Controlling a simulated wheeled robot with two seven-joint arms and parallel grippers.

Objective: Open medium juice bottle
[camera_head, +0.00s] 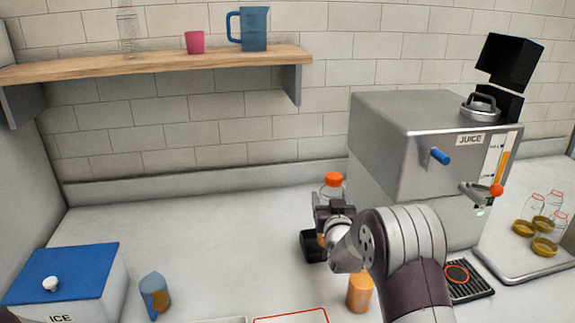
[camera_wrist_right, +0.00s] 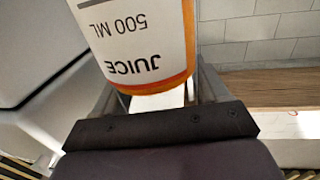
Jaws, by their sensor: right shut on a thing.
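The juice bottle (camera_head: 331,192) has a clear top with its orange cap (camera_head: 333,180) on. It looks upright in the head view, in front of the juice machine, with its lower part hidden behind my gripper. My right gripper (camera_head: 328,213) is shut on this bottle. In the right wrist view the bottle (camera_wrist_right: 135,45) fills the upper middle, with a white "JUICE 500 ML" label and an orange edge. The dark gripper body lies below it with a finger on each side. My left gripper is in neither view.
The steel juice machine (camera_head: 400,135) stands right of the bottle. An orange container (camera_head: 360,292) is beside my right arm. A blue-lidded ice box (camera_head: 65,270) and a jug (camera_head: 154,293) are at left. Small bottles (camera_head: 535,205) stand far right. The counter's left middle is clear.

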